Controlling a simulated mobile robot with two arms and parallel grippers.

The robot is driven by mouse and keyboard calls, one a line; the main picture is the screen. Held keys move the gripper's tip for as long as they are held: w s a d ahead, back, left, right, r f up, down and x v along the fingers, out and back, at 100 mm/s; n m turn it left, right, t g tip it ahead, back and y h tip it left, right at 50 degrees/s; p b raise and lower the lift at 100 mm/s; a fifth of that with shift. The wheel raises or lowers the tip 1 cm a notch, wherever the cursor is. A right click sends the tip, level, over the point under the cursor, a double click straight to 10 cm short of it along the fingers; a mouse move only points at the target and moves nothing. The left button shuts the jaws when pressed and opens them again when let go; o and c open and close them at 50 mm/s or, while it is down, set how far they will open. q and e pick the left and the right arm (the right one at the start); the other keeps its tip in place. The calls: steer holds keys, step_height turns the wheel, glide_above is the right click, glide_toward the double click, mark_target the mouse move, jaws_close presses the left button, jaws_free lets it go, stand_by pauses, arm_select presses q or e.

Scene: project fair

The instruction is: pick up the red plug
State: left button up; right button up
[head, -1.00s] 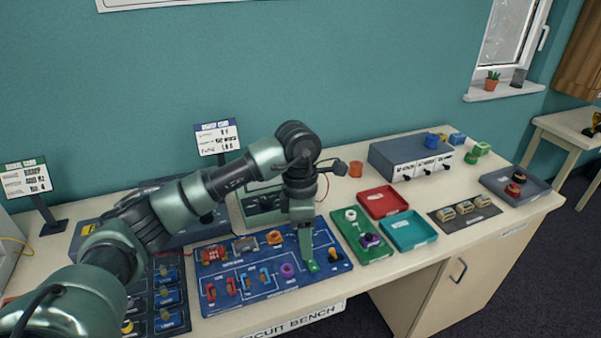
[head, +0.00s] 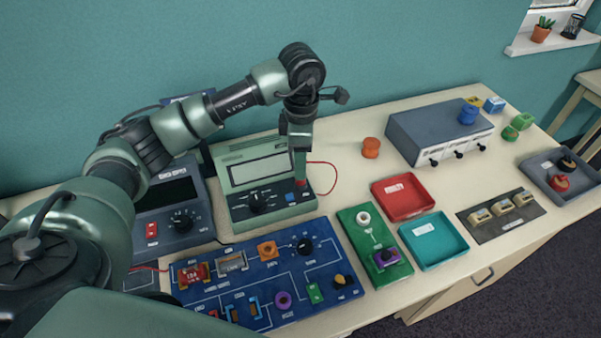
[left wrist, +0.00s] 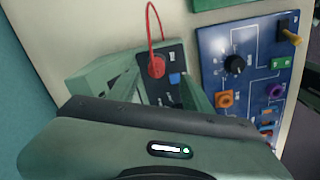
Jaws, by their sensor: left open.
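The red plug (left wrist: 156,67) stands in the dark panel of the green meter (left wrist: 163,52), with a red wire looping from it in the left wrist view. In the head view the plug (head: 300,184) shows as a small bit of red under my left gripper (head: 301,168), at the right side of the meter (head: 240,176). In the left wrist view my left gripper (left wrist: 160,84) is open, its fingers to either side of the plug's line. I cannot tell whether they touch the plug. My right gripper is not in view.
A blue circuit board (head: 265,285) lies in front of the meter, and a dark grey device (head: 172,215) stands left of it. A green board (head: 352,228), red tray (head: 401,214) and teal tray (head: 457,245) lie to the right. An orange knob (head: 371,147) stands behind them.

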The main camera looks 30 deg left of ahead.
arm_select(q)
steer(key=shift+f+p, duration=0.4)
steer(key=f, duration=0.1)
steer(key=f+p, duration=0.1)
steer(key=f, duration=0.2)
steer(key=shift+w+a+p, duration=0.2)
steer(key=shift+w+p, duration=0.05)
steer(key=shift+p, duration=0.1)
steer(key=shift+f, duration=0.3)
steer(key=shift+c, duration=0.6)
jaws_close()
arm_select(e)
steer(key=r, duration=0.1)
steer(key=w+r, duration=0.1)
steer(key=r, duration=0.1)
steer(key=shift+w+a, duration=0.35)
arm_select(q)
steer(key=shift+r, duration=0.1)
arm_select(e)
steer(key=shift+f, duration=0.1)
